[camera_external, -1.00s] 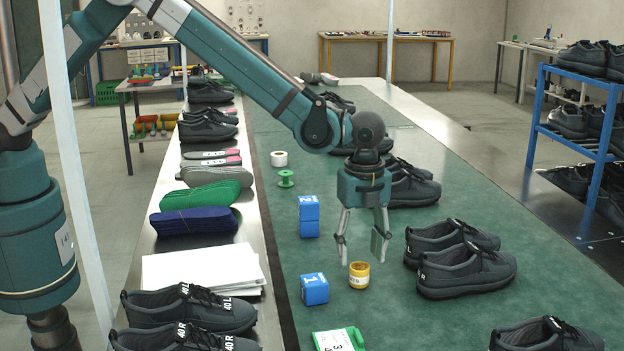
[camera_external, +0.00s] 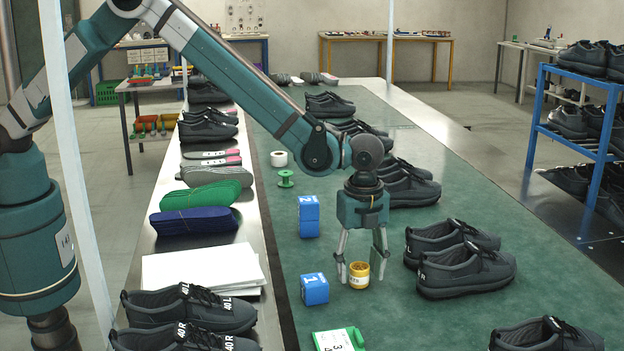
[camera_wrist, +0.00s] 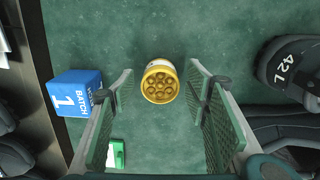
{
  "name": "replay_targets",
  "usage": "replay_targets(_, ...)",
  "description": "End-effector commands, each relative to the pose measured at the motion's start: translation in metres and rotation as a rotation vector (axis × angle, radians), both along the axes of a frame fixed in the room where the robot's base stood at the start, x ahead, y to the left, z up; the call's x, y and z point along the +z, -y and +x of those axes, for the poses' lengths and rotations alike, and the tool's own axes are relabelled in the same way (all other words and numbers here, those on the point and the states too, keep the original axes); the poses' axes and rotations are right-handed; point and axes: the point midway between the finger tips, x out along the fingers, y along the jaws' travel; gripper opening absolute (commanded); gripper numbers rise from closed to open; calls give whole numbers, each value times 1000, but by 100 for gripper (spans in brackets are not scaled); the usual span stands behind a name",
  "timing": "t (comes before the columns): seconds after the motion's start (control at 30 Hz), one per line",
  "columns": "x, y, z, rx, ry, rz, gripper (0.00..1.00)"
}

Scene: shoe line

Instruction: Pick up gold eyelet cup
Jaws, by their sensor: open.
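The gold eyelet cup (camera_external: 358,274) stands upright on the green belt, a small yellow-gold cup with a pale label. In the wrist view the cup (camera_wrist: 160,84) shows from above with several gold eyelets inside, near the fingertips and between the lines of the two fingers. My gripper (camera_external: 361,276) is open and points down, its fingers on either side of the cup. Both fingers also show in the wrist view (camera_wrist: 160,80), spread apart, and a gap shows between each finger and the cup.
A blue block marked 1 (camera_external: 315,289) stands close to the left of the cup; another blue block (camera_external: 309,216) is behind it. Dark shoes (camera_external: 465,270) are on the right. A green-and-white tag (camera_external: 338,340) lies in front. Bare belt separates cup and shoes.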

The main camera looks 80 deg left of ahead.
Motion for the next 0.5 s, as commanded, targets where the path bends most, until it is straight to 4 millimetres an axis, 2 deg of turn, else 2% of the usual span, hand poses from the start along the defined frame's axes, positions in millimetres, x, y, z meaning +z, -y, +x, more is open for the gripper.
replay_targets(0.33,0,0,0,0,0,0,47)
replay_targets(0.5,0,0,0,0,0,0,26)
